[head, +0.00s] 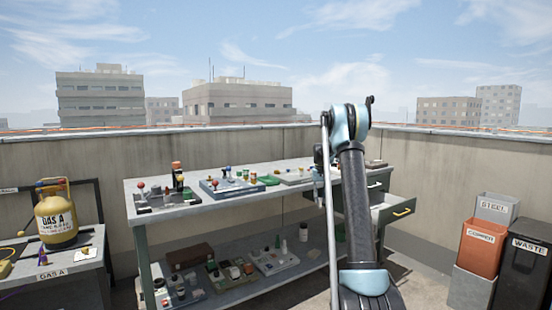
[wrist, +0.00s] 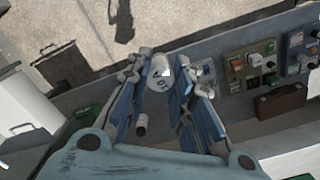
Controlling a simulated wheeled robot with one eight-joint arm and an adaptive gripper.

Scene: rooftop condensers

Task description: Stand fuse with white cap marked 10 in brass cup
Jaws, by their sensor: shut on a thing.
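In the wrist view my gripper (wrist: 165,78) is shut on a fuse with a white cap (wrist: 158,76). Dark marks on the cap look like 10, turned in the picture. The cap faces the camera and the fuse's body below it is mostly hidden. A small brownish cylinder (wrist: 140,122) shows near the left finger, apart from the fuse; I cannot tell whether it is the brass cup. In the head view my arm hides most of the gripper, and I cannot make out the brass cup among the small items on the workbench (head: 150,214).
The bench top carries a grey tray (head: 168,204), a blue tray (head: 232,188) and several small parts. A lower shelf holds more trays and a brown box (wrist: 283,100). A drawer (head: 394,208) stands open at right. Bins (head: 481,242) stand further right.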

